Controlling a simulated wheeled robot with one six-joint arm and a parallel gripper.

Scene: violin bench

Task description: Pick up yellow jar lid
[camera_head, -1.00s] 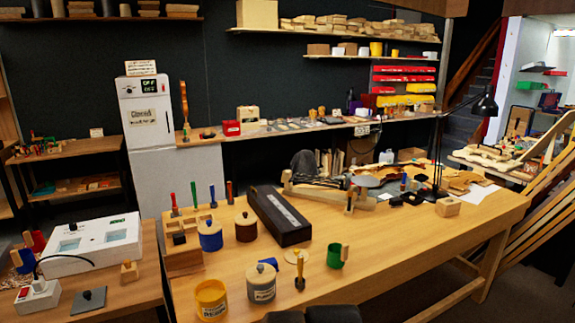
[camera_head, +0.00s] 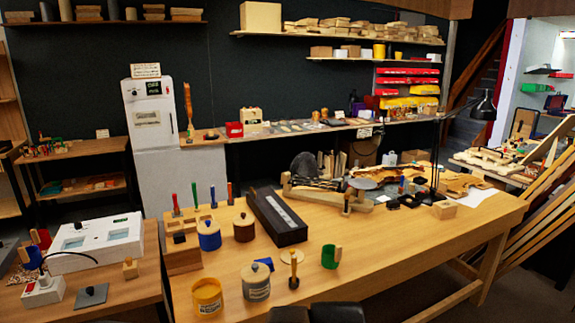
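A yellow jar (camera_head: 207,298) stands near the front edge of the wooden bench, and its top looks open. A pale cream-yellow disc (camera_head: 286,257), which may be its lid, lies flat on the bench to the right and farther back. A small brush-like tool (camera_head: 294,272) stands in front of the disc and partly hides it. Two dark rounded parts at the bottom edge seem to be my gripper (camera_head: 314,314). They are cut off by the frame, so I cannot tell whether it is open or shut. They are well in front of the disc.
Near the disc are a grey jar (camera_head: 257,288), a blue block (camera_head: 265,263) and a green cup (camera_head: 331,256). A long black case (camera_head: 277,217), blue jar (camera_head: 209,236) and brown jar (camera_head: 244,229) stand behind.

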